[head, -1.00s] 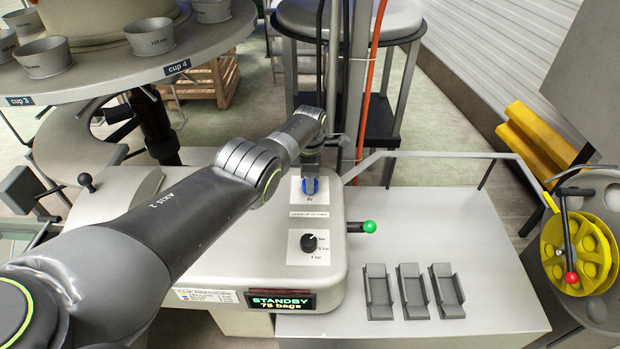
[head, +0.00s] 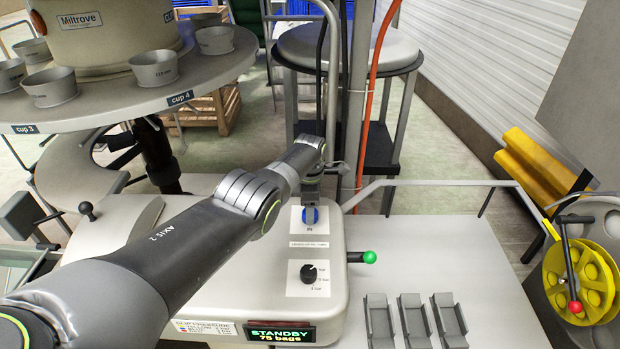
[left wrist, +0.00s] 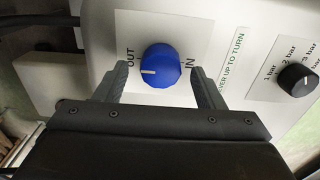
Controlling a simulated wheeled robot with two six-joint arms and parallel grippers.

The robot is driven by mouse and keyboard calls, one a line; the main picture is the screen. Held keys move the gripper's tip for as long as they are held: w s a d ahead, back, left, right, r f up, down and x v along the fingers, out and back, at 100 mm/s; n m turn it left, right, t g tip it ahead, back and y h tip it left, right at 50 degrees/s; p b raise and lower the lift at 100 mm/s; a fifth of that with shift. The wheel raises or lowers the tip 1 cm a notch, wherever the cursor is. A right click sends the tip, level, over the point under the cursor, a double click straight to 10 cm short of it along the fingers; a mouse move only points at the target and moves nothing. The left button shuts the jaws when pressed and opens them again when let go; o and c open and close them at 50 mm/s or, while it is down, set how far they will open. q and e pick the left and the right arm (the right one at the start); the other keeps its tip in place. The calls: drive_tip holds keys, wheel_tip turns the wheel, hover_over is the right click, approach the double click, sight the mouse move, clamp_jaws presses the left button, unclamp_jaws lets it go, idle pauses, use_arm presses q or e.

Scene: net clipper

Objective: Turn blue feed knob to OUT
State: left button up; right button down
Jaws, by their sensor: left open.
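The blue feed knob (head: 310,216) sits on a white label on top of the grey machine housing. In the left wrist view the knob (left wrist: 160,66) has a white pointer mark on its left half, pointing left toward the OUT side and slightly below that word. IN is printed to its right. My left gripper (left wrist: 159,72) is open, with one finger on each side of the knob. I see no clear contact. In the head view the gripper (head: 311,194) is just behind and above the knob. My right gripper is not in view.
A black pressure knob (head: 308,273) sits nearer on the same housing. A green-tipped lever (head: 368,257) sticks out at its right. A lit display (head: 281,334) reads STANDBY, 75 bags. Three grey holders (head: 412,318) stand on the pale table. A cup turntable (head: 120,95) is at left.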

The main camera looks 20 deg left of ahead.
use_arm(q)
wheel_tip(320, 180, up, 6)
drive_tip(key=p, duration=0.3)
drive_tip(key=shift+p, duration=0.35)
wheel_tip(320, 180, up, 11)
drive_tip(key=b, duration=0.1)
drive_tip(key=shift+f+b, duration=0.15)
drive_tip(key=shift+b, duration=0.15)
